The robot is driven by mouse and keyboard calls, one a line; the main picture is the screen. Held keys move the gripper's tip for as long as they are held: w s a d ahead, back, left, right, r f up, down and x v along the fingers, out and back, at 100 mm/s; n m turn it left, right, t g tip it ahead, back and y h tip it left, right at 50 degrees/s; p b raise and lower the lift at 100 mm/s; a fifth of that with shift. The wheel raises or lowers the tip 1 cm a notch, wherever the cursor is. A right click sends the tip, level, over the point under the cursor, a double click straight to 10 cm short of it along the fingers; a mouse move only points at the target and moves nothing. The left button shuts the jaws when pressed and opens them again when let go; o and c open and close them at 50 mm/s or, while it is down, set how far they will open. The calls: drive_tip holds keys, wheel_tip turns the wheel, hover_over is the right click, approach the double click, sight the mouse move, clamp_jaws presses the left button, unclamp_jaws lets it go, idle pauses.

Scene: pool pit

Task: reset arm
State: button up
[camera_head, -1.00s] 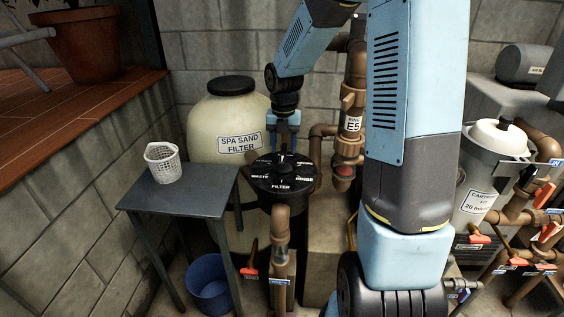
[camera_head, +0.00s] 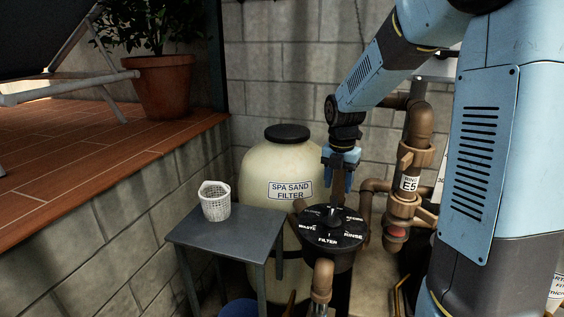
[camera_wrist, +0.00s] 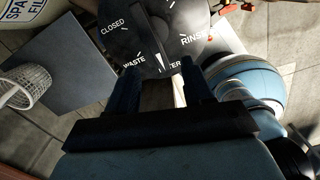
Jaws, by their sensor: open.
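My gripper (camera_head: 340,172) hangs pointing down above the black multiport valve head (camera_head: 330,236) in the head view. In the wrist view my gripper (camera_wrist: 160,78) shows two dark fingers spread apart with nothing between them. The valve head (camera_wrist: 150,30) lies just beyond the fingertips there, with its dark handle and the words CLOSED, WASTE and RINSE. In the head view the fingertips are above the handle; I cannot tell the exact gap. My blue arm reaches in from the upper right.
The cream spa sand filter tank (camera_head: 283,165) stands behind the valve. A grey table (camera_head: 226,232) with a white basket (camera_head: 214,201) is to the left. Brown pipes (camera_head: 415,150) stand to the right, close to my arm. A blue bucket (camera_head: 240,308) is below the table.

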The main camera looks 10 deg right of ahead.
drive_tip(key=s+r+m+t, duration=0.2)
drive_tip(key=s+r+m, duration=0.4)
drive_tip(key=s+m, duration=0.6)
drive_tip(key=s+r+m+t, duration=0.3)
drive_tip(key=s+r+m, duration=0.4)
drive_tip(key=s+m, duration=0.6)
drive_tip(key=shift+d+m, duration=0.4)
drive_tip(key=shift+m, duration=1.5)
drive_tip(key=shift+r, duration=0.1)
drive_tip(key=shift+c, duration=0.4)
